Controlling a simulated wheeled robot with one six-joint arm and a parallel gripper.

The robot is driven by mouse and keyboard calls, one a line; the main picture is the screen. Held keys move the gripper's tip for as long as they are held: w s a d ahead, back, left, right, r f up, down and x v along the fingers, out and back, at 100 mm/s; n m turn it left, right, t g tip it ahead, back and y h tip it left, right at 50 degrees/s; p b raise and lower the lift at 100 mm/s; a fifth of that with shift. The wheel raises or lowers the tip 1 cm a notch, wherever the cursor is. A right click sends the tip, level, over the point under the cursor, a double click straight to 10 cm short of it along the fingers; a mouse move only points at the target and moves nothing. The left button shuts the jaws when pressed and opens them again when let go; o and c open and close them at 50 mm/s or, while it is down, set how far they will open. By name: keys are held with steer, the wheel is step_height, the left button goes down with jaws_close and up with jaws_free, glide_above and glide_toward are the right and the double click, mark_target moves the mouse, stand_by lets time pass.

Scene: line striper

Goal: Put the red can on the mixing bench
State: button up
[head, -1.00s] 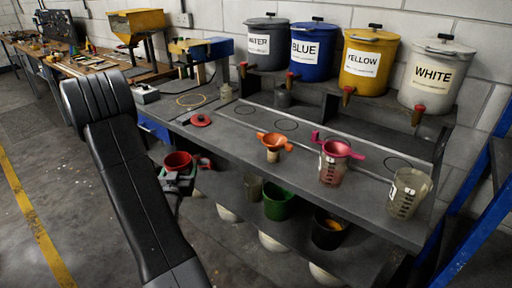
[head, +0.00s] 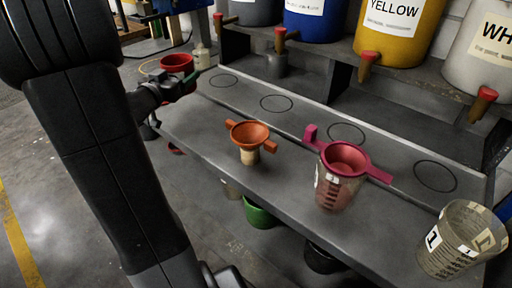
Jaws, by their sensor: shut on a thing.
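The red can (head: 177,62) is at the far left end of the grey mixing bench (head: 215,135), its open top showing. My gripper (head: 184,84) is shut on it. The gripper hides the can's lower part, so I cannot tell whether it touches the bench top or is held above it. My arm covers the left of the view.
An orange funnel on a small cup (head: 250,137), a pink strainer on a measuring cup (head: 343,160) and a clear measuring cup (head: 458,240) stand along the bench. Paint drums with taps (head: 400,30) line the back. Marked circles (head: 277,104) between are bare.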

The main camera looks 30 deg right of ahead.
steer(key=shift+d+f, duration=0.25)
steer(key=shift+f, duration=0.1)
step_height(320, 180, down, 9)
steer(key=shift+r+b, duration=0.15)
steer(key=shift+b, duration=0.95)
steer(key=shift+f, duration=0.25)
steer(key=o, duration=1.5)
steer(key=shift+c, duration=0.2)
steer(key=shift+r, duration=0.15)
steer(key=shift+s+a+r, duration=0.1)
steer(key=shift+a, duration=0.05)
steer(key=v, duration=1.2)
